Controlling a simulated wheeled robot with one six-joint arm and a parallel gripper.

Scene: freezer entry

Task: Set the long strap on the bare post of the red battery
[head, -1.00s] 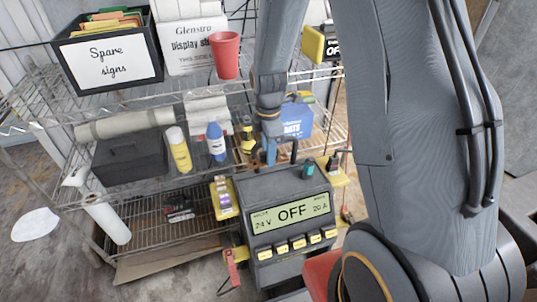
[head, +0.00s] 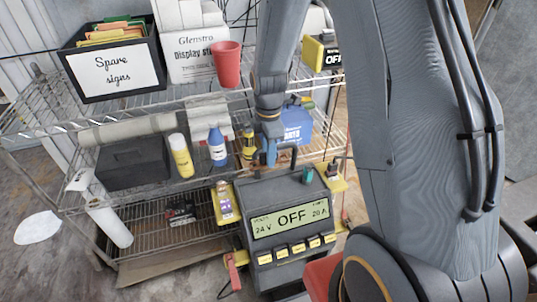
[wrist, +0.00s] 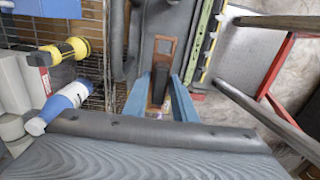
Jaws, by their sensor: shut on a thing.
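My gripper (wrist: 160,98) shows in the wrist view as two blue fingers, shut on a flat copper-brown strap (wrist: 164,48). The strap extends beyond the fingertips, with a dark part between the fingers. In the head view my gripper (head: 270,152) is low behind the grey charger, and the strap is hidden there. No red battery or bare post can be made out for certain. A red surface (head: 322,274) shows at the bottom of the head view, mostly covered by my arm; I cannot tell what it is.
The charger (head: 290,216) reads OFF, 24 V, 20 A. Wire shelves behind hold a spare signs box (head: 114,68), a red cup (head: 226,64), a yellow bottle (head: 181,156), a blue bottle (head: 217,148) and a blue box (head: 295,124). Red frame bars (wrist: 276,67) stand right in the wrist view.

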